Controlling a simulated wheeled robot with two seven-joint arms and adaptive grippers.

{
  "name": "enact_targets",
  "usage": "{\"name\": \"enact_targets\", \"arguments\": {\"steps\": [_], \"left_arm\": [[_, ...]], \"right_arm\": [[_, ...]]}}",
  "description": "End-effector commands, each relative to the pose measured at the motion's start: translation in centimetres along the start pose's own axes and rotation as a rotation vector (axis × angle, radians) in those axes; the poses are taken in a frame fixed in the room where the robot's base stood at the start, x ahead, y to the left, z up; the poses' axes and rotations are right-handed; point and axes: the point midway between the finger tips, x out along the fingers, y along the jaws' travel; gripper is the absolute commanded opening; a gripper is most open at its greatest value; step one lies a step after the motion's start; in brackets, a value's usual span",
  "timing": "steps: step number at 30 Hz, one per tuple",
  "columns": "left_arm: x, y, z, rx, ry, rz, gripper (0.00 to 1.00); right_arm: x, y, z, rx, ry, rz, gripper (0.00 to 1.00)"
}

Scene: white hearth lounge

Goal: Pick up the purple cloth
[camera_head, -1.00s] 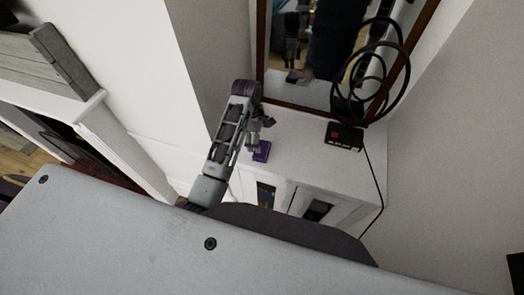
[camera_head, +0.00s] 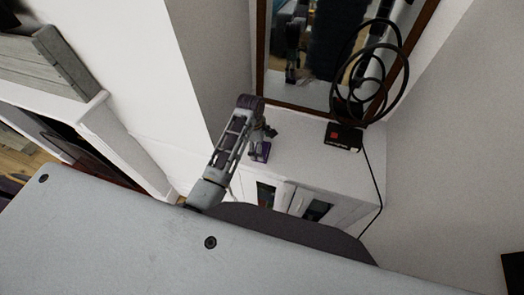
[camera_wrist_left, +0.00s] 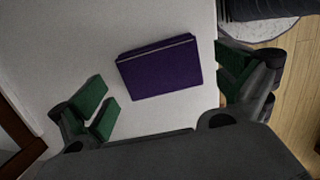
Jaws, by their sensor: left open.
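The purple cloth (camera_wrist_left: 160,70) is a folded, flat rectangle lying on the white cabinet top (camera_wrist_left: 150,24). In the head view the cloth (camera_head: 262,152) is partly hidden by my left gripper (camera_head: 262,143). In the left wrist view my left gripper (camera_wrist_left: 168,92) is open and empty. Its green-padded fingers stand on either side of the cloth, apart from it, with the right one closer. My right gripper is not in view.
A dark-framed mirror (camera_head: 262,60) stands behind the cabinet. A black coil sculpture (camera_head: 372,78) and a black box (camera_head: 343,137) are at the right of the top. A white wall (camera_head: 190,90) is close on the left. The cabinet top between cloth and box is clear.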

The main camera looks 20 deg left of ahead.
Motion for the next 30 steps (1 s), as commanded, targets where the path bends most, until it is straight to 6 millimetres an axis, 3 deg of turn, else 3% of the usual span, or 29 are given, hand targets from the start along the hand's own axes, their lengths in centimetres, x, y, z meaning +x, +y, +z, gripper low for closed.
{"name": "enact_targets", "arguments": {"steps": [7, 21, 30], "left_arm": [[1.7, 0.0, 0.0, 0.0, 0.0, 0.0, 1.0], [1.8, 0.0, 0.0, 0.0, 0.0, 0.0, 1.0], [1.8, 0.0, 0.0, 0.0, -0.001, 0.001, 0.61]], "right_arm": [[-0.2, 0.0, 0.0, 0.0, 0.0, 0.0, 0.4], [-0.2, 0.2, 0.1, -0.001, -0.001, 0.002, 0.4], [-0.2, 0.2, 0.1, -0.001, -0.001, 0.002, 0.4]]}}
